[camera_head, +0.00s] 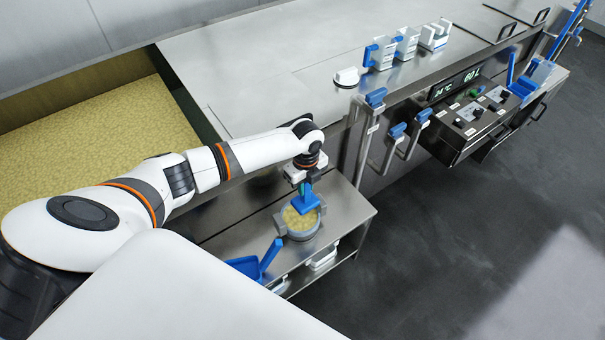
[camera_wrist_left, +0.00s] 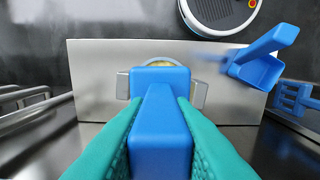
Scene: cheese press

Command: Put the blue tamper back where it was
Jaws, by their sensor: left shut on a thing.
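My left gripper (camera_head: 304,186) is shut on the blue tamper (camera_head: 306,201), over the steel side table. In the left wrist view the teal fingers of the gripper (camera_wrist_left: 160,125) clasp both sides of the handle of the tamper (camera_wrist_left: 160,145). The tamper's blue head is over a round grey mould (camera_head: 301,235) filled with yellow curd (camera_head: 294,221). The tamper hides most of the mould in the left wrist view; a yellow sliver and grey side lugs (camera_wrist_left: 122,86) show. I cannot tell whether the tamper touches the curd. My right gripper is not in view.
A blue scoop (camera_head: 270,254) lies left of the mould on the side table (camera_head: 347,207). White containers (camera_head: 323,258) sit beneath. A vat of yellow curd (camera_head: 85,140) is at the left. Blue-handled tools (camera_head: 376,97) hang on the counter's front. Open floor lies right.

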